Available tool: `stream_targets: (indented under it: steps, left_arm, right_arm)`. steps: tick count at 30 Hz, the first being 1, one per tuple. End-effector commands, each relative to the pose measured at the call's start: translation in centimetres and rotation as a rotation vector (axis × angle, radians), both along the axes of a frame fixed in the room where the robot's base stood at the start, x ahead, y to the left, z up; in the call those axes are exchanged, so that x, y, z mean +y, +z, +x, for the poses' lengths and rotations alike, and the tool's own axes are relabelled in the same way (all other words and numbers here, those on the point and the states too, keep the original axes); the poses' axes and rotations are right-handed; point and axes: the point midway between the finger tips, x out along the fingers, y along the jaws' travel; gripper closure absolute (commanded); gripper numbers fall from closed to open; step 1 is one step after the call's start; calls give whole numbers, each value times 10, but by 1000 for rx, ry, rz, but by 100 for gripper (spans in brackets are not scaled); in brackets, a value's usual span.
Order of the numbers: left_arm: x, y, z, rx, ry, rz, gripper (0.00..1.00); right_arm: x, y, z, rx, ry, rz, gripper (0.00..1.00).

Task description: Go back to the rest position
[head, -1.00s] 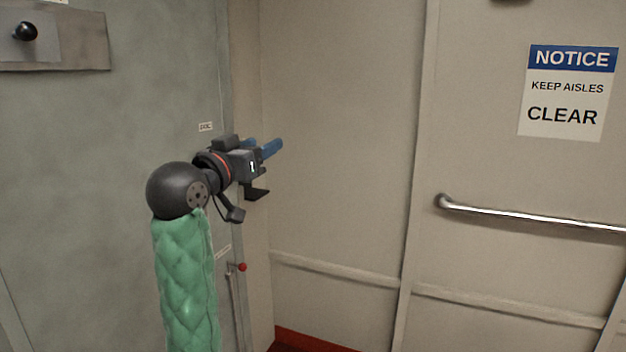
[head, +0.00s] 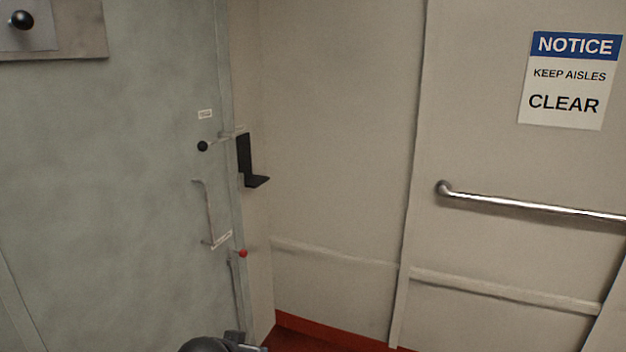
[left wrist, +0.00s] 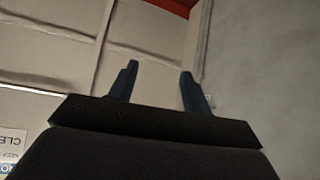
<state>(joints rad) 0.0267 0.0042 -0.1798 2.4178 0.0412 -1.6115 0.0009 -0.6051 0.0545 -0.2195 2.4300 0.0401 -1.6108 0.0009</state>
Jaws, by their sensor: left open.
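My left gripper (left wrist: 157,82) shows in the left wrist view with its two blue fingers apart and nothing between them. In the head view only the dark top of my left wrist shows at the bottom edge, and the fingers there are cut off by the frame. The left gripper is well below the grey door's handle and touches nothing that I can see. My right gripper is in neither view.
A metal rail (head: 530,207) and notice sign (head: 569,80) are on the right wall.

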Motion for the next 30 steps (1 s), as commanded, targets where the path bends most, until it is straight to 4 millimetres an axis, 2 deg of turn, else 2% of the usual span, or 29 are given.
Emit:
stream_targets:
  steps: [1, 6, 11, 18, 24, 27, 30]
  left_arm:
    - [0, -18, -13, 35, -2, 5, 51]
    - [-2, -71, -57, 144, -15, 14, 51]
    - [-4, -117, -103, 248, -27, 22, 51]
    - [-4, -180, -181, 413, -40, 32, 51]
    - [-2, -218, -245, 537, -44, 36, 51]
    - [-1, -229, -268, 578, -45, 36, 51]
    - [-1, -236, -283, 605, -46, 35, 51]
  right_arm:
    - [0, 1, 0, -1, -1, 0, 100]
    - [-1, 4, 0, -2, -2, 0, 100]
    - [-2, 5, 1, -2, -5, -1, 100]
    - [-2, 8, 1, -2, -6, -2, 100]
    - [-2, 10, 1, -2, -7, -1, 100]
    - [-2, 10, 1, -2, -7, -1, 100]
    - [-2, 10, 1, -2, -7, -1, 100]
